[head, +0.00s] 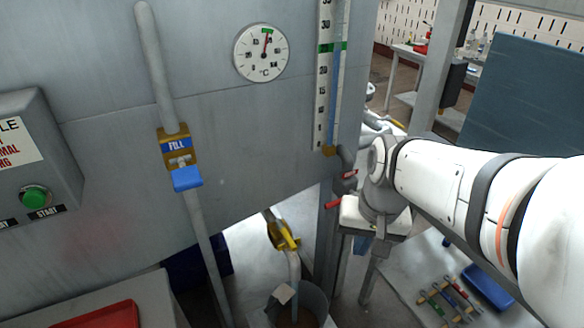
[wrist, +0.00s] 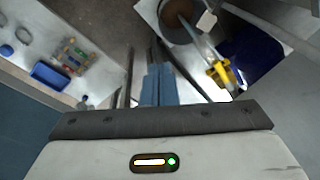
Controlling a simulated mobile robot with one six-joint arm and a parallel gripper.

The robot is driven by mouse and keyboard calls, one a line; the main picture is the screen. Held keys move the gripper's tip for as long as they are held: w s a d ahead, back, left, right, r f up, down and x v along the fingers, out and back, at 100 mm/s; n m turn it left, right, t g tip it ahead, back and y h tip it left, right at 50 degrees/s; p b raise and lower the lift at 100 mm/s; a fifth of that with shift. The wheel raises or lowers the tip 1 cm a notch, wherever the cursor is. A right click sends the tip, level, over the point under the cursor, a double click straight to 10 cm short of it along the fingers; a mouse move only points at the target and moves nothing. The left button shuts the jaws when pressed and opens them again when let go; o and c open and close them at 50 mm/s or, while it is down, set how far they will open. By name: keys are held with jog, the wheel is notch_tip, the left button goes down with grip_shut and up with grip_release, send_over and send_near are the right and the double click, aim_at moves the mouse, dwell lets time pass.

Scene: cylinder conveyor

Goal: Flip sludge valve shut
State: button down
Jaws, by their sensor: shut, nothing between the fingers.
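A brass valve with a yellow lever (head: 285,237) sits on a pipe low under the grey tank, above a bucket (head: 300,304). No readable label shows on it, so I take it as the sludge valve. The lever looks roughly in line with the pipe. It also shows in the wrist view as a yellow lever (wrist: 221,75), right of my fingers. My gripper (wrist: 158,72) is shut and empty, its blue-grey fingers together. In the head view my gripper (head: 364,244) hangs right of the valve, clear of it, partly hidden by my wrist.
A blue-handled FILL valve (head: 186,178) is on the upright pipe at left. Red levers (head: 333,204) sit by the level gauge (head: 330,75), near my wrist. A panel with a green START button (head: 34,196) is at left. A bench with tools (head: 448,300) stands lower right.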

aim_at(286, 235)
jog(key=w+f+m+g+y, duration=0.2)
jog(key=w+m, duration=0.3)
jog(key=w, duration=0.5)
jog(key=w+f+m+g+y, duration=0.2)
jog(key=w+m, duration=0.4)
jog(key=w, duration=0.4)
jog(key=f+y, duration=0.1)
jog(key=y, duration=0.1)
jog(key=shift+f+g+y, duration=0.2)
jog(key=shift+g+y, duration=0.1)
jog(key=shift+a, duration=0.1)
jog(key=a+r+p+x, duration=0.1)
jog(key=x, duration=1.2)
jog(key=shift+s+a+r, duration=0.2)
jog(key=shift+s+a, duration=0.15)
jog(key=shift+a, duration=0.05)
jog(key=shift+d+m, duration=0.15)
jog(key=shift+m, duration=0.15)
